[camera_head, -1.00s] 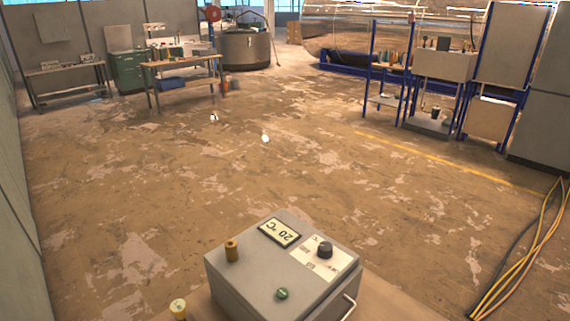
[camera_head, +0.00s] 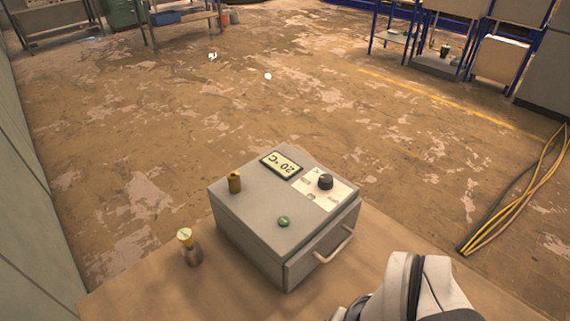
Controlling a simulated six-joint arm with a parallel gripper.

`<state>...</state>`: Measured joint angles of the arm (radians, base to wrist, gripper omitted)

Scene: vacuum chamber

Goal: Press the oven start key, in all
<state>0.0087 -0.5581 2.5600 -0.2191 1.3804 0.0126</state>
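A grey box-shaped oven (camera_head: 245,228) stands on a brown table top. On its top face are a small display reading 20 °C (camera_head: 281,165), upside down in my view, a black knob (camera_head: 325,181) on a white panel (camera_head: 318,197), and a round green key (camera_head: 283,222) near the front edge. I cannot read any label on the green key. A front handle (camera_head: 335,246) faces the lower right. Part of my white and black arm shows at the bottom right; my gripper is out of view.
A small metal bottle with a yellow cap (camera_head: 186,238) stands on the table (camera_head: 215,295), left of the oven. The table's right front is partly covered by my arm. Yellow and black cables (camera_head: 515,205) lie on the floor at right. Shelves and benches stand far back.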

